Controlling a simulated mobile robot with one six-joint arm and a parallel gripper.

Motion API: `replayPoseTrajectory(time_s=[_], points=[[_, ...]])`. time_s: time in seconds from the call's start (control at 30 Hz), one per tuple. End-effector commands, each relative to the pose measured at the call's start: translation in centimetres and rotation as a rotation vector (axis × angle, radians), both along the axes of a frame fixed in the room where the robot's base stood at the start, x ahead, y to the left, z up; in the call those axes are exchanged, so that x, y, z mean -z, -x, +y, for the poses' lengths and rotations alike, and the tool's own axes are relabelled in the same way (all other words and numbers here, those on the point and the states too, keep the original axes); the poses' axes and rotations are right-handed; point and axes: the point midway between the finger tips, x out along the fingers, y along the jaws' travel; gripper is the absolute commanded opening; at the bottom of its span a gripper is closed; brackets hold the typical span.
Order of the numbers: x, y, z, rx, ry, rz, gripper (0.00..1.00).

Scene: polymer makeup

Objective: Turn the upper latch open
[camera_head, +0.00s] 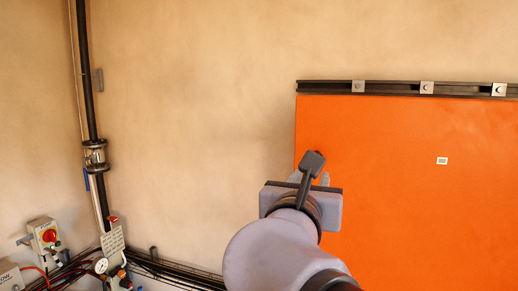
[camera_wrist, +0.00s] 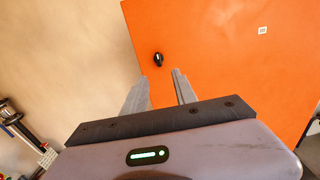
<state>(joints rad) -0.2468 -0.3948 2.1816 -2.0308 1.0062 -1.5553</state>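The upper latch (camera_wrist: 158,59) is a small black knob or handle near the left edge of the orange panel (camera_wrist: 215,60) in the wrist view. My gripper (camera_wrist: 160,76) is open and empty. Its two grey fingers point toward the panel, with the latch just beyond the tips and roughly centred between them. The latch looks apart from both fingers. In the head view, my gripper (camera_head: 311,175) is in front of the orange panel's (camera_head: 420,190) left edge.
A dark rail (camera_head: 390,88) with several metal clamps runs along the panel's top. A small white label (camera_head: 442,161) is on the panel. A dark vertical pipe (camera_head: 88,70), a red-button box (camera_head: 46,236) and a gauge (camera_head: 101,265) are at left. The wall between is mostly bare.

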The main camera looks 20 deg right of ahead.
Motion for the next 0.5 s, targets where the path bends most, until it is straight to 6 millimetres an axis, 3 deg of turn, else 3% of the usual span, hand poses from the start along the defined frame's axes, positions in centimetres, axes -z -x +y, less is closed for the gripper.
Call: replayPoseTrajectory(time_s=[0.3,0.5], points=[[-0.2,-8.0,-5.5,0.004,-0.001,0.004,0.34],[-0.2,-11.0,-7.5,0.002,-0.003,0.001,0.34]])
